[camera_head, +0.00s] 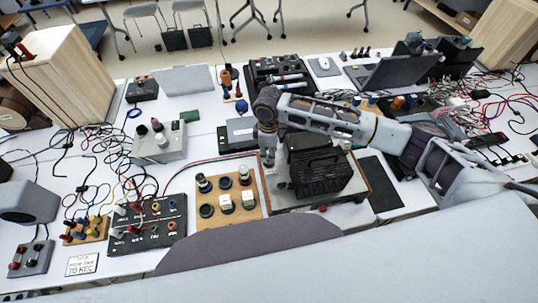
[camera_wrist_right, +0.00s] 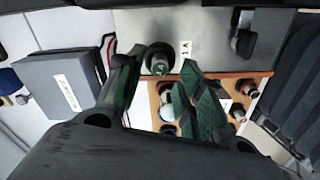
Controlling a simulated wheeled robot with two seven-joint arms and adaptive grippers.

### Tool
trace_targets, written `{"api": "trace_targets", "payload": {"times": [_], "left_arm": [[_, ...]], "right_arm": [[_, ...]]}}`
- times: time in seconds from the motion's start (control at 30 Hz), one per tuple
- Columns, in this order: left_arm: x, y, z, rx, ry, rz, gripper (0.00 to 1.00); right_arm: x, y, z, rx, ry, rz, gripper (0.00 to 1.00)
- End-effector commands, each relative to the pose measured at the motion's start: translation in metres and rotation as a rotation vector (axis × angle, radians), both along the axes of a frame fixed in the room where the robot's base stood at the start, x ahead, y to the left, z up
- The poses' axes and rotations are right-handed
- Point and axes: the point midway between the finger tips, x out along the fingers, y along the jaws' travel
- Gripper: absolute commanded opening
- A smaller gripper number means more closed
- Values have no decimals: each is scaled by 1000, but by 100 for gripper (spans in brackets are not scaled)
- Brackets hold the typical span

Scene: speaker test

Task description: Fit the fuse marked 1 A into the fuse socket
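My right gripper (camera_head: 268,160) reaches in from the right and points down beside the black ribbed block, near the wooden board (camera_head: 236,219). In the right wrist view its two green-padded fingers (camera_wrist_right: 165,95) are apart, with nothing held between them. A round black fitting with a grey-green centre (camera_wrist_right: 160,60) stands on a grey metal panel (camera_wrist_right: 120,28), just beyond the fingertips. A small white label beside it seems to show an A. I cannot tell whether this fitting is the fuse socket or holds a fuse. The board carries several round black holders and white blocks; their markings are unreadable. My left gripper is out of view.
The black ribbed block (camera_head: 318,172) stands close to the right of my gripper. A black terminal box (camera_head: 146,226) with cables lies left of the board. A grey box (camera_wrist_right: 68,82) is at the left in the wrist view. Loose cables crowd the left table.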

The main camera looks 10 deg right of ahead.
Motion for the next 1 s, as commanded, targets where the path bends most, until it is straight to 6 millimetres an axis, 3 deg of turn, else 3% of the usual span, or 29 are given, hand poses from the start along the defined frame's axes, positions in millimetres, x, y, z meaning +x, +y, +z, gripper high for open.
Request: {"api": "trace_targets", "payload": {"times": [0.6, 1.0], "left_arm": [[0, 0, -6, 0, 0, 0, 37], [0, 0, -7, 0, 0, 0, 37]], "right_arm": [[1, 0, 87, 2, -2, 0, 37], [0, 0, 99, 0, 1, -1, 37]]}}
